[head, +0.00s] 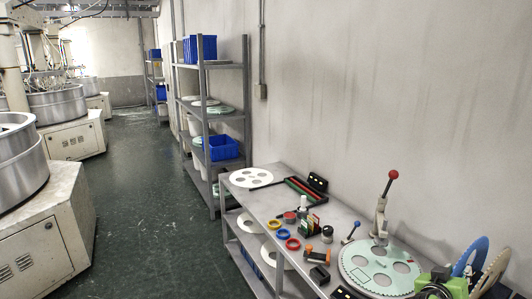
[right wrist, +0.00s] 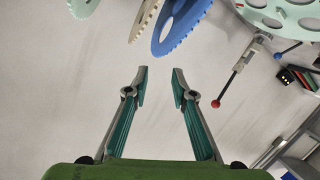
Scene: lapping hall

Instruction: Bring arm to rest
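My right gripper (right wrist: 161,82) is open in the right wrist view, with nothing between its two fingers. Its green body (head: 446,284) shows at the lower right of the head view, by the near end of the bench. A blue toothed disc (head: 470,256) and a cream toothed disc (head: 494,269) stand upright just behind and right of it. In the right wrist view the blue disc (right wrist: 182,25) is beyond the fingertips, apart from them. My left gripper is in neither view.
The grey bench (head: 345,219) along the wall carries a pale green holed disc (head: 352,266), a red-knobbed lever (head: 393,175), a blue-knobbed lever (head: 350,230) and several small parts. Shelves with blue bins (head: 219,147) stand farther back. The green floor aisle (head: 150,215) is clear.

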